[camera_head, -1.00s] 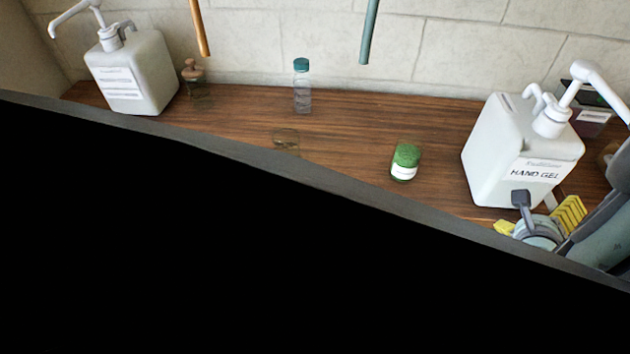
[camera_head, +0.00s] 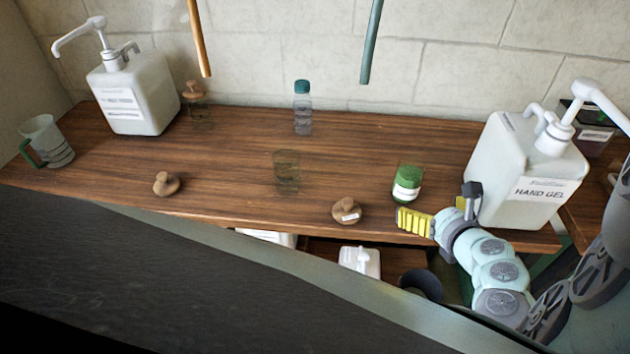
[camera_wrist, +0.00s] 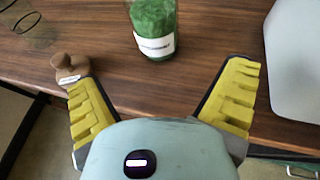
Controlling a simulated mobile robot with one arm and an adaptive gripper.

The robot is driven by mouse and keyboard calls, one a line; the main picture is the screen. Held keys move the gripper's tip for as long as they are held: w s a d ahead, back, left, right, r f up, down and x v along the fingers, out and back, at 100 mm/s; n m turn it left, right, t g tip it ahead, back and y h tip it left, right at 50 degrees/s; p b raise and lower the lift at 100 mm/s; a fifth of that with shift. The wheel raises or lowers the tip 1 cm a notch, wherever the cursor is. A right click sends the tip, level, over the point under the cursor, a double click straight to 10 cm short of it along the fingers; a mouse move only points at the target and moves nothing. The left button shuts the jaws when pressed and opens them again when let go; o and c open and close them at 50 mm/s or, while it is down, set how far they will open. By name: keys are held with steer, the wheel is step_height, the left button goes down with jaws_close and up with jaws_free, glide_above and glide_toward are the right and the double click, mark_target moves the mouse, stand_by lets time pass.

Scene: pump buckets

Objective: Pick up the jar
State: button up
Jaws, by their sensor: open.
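A small jar (camera_head: 407,184) with a green lid or contents and a white label stands upright on the wooden table, left of the hand gel bucket. In the wrist view the jar (camera_wrist: 153,28) is at the top, ahead of my gripper and roughly centred between the fingers. My gripper (camera_wrist: 160,92) is open, its yellow fingers spread wide with nothing between them. In the head view my gripper (camera_head: 438,208) is at the table's front edge, in front of and slightly right of the jar, not touching it.
A wooden knob (camera_head: 348,211) lies near the front edge, close to my left finger. The white hand gel bucket (camera_head: 520,175) stands close on the right. A clear glass (camera_head: 287,172) and a bottle (camera_head: 303,115) stand further left. A shelf with a white container (camera_head: 360,262) is below.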

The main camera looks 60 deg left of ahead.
mark_target(412, 194)
steer(key=x, duration=0.4)
steer(key=shift+a+f, duration=0.1)
steer(key=shift+a, duration=0.2)
steer(key=shift+b+x, duration=0.45)
steer(key=shift+x, duration=2.55)
steer(key=shift+s, duration=0.15)
steer(key=c, duration=1.4)
